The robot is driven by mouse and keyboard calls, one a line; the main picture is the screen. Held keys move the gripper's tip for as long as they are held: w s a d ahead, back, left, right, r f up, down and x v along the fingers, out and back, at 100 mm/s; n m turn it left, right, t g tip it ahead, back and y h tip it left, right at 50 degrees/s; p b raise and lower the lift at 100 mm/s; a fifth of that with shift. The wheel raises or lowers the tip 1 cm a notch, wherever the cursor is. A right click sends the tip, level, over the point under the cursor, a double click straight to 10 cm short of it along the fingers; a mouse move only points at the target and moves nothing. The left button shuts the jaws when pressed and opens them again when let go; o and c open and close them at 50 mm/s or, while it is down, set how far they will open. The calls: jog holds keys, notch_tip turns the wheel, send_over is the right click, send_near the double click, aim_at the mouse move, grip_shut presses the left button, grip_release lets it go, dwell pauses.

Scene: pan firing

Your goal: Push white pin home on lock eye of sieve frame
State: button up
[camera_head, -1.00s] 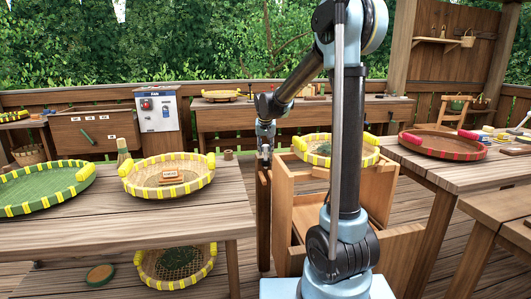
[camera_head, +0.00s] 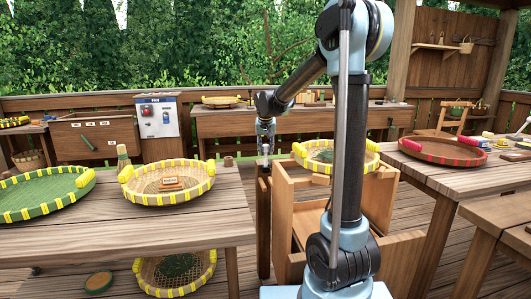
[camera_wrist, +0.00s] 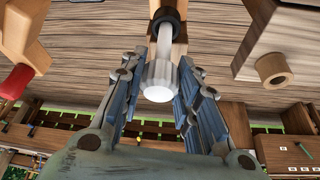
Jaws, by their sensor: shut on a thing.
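The white pin (camera_wrist: 160,82) shows in the wrist view with its ribbed, round-ended head between my gripper's fingers. My gripper (camera_wrist: 158,98) is shut on that head. The pin's pale shaft runs away from me to a dark ring (camera_wrist: 166,18), apparently the lock eye, in front of a wooden bar (camera_wrist: 180,45). A length of shaft shows between head and ring. How deep the tip sits is hidden. In the head view my gripper (camera_head: 265,153) is at the top of an upright wooden panel (camera_head: 263,222), beside the wooden stand; the pin is too small to make out there.
A yellow-rimmed basket (camera_head: 305,152) sits on the stand right of my gripper. The left table (camera_head: 120,228) holds more baskets.

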aim_at(266, 157)
jog(key=shift+r, duration=1.05)
jog(key=shift+f, duration=4.05)
jog(key=shift+r, duration=0.1)
dwell(0.3)
jog(key=shift+r, duration=3.85)
jog(key=shift+r, duration=0.1)
